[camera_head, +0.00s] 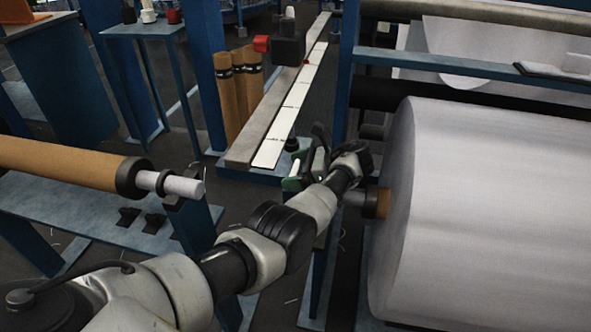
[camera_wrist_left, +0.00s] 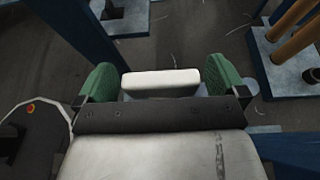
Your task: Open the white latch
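The white latch (camera_wrist_left: 160,82) shows in the left wrist view as a short pale block lying between the two green finger pads of my left gripper (camera_wrist_left: 162,80). The pads stand wide apart, one at each end of the latch, with at most a narrow gap; contact cannot be told for sure. In the head view my left gripper (camera_head: 296,170) is small and partly hidden by its own wrist, beside the end of the big white roll. A bit of white shows between its green pads there. My right gripper is in neither view.
The large white roll (camera_head: 480,200) fills the right, close to my left wrist. A brown roll (camera_head: 65,163) on a blue stand lies at left. Blue posts (camera_head: 343,75) and a long beam (camera_head: 285,110) stand behind. Brown tubes (camera_head: 228,98) stand upright beside the beam.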

